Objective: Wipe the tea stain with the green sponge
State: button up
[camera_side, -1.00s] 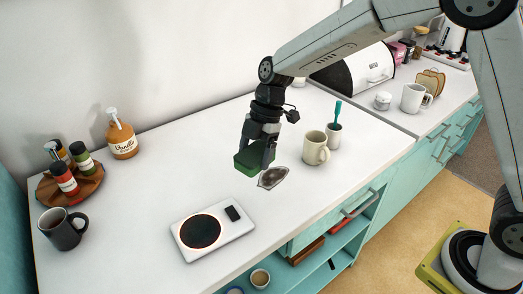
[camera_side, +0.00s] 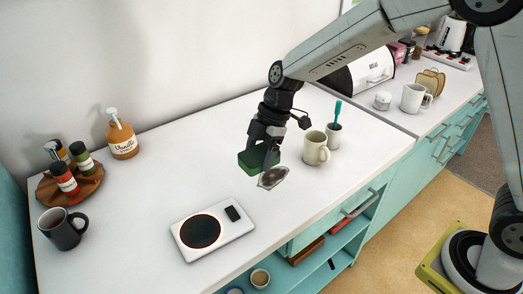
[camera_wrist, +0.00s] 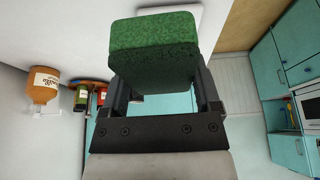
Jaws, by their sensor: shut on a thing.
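The green sponge (camera_side: 247,160) is held between the fingers of my gripper (camera_side: 264,155), which is shut on it. In the wrist view the sponge (camera_wrist: 152,48) fills the space between the two dark fingers (camera_wrist: 160,95). Part of the stain's upper edge lies close behind the gripper. I cannot tell whether the sponge touches the counter. The stain does not show in the wrist view.
A dark mug (camera_side: 62,229), spice rack (camera_side: 70,190) and vanilla bottle (camera_side: 122,137) are left.

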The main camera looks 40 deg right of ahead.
jog(key=d+m, duration=0.1)
jog(key=m, duration=0.1)
jog(key=d+f+m+t, duration=0.1)
jog(key=m, duration=0.1)
jog(key=shift+t, duration=0.3)
jog(key=m, duration=0.1)
jog(key=d+m+t, duration=0.1)
jog(key=m, duration=0.1)
jog(key=f+m+h, duration=0.1)
jog(key=shift+w+d+m, duration=0.15)
jog(key=shift+d+m, duration=0.15)
jog(key=shift+d, duration=0.1)
jog(key=w+d+f+m+h, duration=0.1)
jog(key=d+m+h, duration=0.3)
jog(key=m, duration=0.8)
jog(key=w+d+f+m+g+h, duration=0.1)
jog(key=d+m, duration=0.4)
jog(key=m, duration=0.7)
jog(key=shift+w+d+m+g+h, duration=0.35)
jog(key=shift+w+h, duration=0.4)
jog(key=shift+h, duration=0.65)
jog(key=shift+f, duration=0.2)
